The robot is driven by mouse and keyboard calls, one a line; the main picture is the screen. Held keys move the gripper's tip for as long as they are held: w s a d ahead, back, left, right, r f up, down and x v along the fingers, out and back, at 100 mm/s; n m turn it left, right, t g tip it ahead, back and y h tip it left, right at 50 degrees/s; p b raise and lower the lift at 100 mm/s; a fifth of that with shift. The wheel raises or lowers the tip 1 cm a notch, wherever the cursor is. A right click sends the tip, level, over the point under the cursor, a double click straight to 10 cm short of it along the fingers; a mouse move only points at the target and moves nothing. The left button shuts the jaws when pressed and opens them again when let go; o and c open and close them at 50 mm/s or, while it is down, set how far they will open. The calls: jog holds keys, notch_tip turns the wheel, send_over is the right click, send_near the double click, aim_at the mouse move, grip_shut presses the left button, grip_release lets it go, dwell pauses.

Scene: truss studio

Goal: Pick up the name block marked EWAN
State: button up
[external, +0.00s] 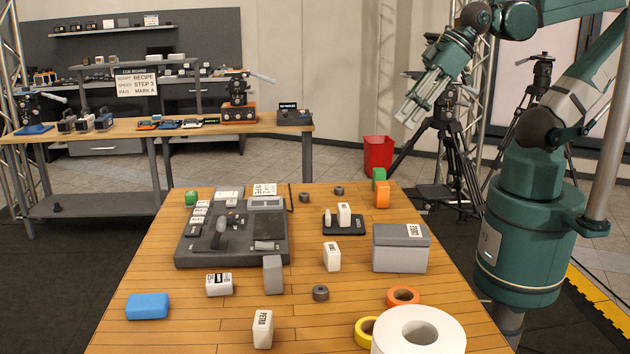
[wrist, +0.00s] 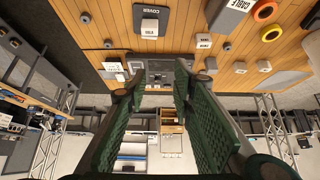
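Several white name blocks stand on the wooden table; I cannot clearly read EWAN on any of them. One white block (external: 332,257) stands upright at the middle right, its small lettering unclear. Another (external: 219,285) lies low at the front left. A third (external: 263,329) near the front edge seems to read PETRA. A further white block (external: 344,214) stands on a dark tray. My gripper (external: 408,114) is raised above and beyond the table's far right corner, away from the blocks. In the wrist view its green-padded fingers (wrist: 160,78) are apart with nothing between them.
A grey console (external: 190,253) fills the table's back left. A lidded grey box (external: 399,261) stands at right. Tape rolls (external: 403,297) and a large white roll (external: 380,342) are front right. A blue block (external: 147,306) and upright grey block (external: 273,275) stand in front.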

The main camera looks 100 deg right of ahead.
jog(key=o, duration=0.4)
jog(key=shift+w, duration=0.15)
jog(key=m+g+h+p, duration=0.15)
jog(key=m+g, duration=0.55)
jog(key=m, duration=1)
send_over(333, 250)
jog(key=f, duration=2)
jog(key=shift+d+f, duration=0.35)
jog(key=shift+f, duration=0.05)
jog(key=shift+a+f, duration=0.25)
jog(key=shift+f, duration=0.35)
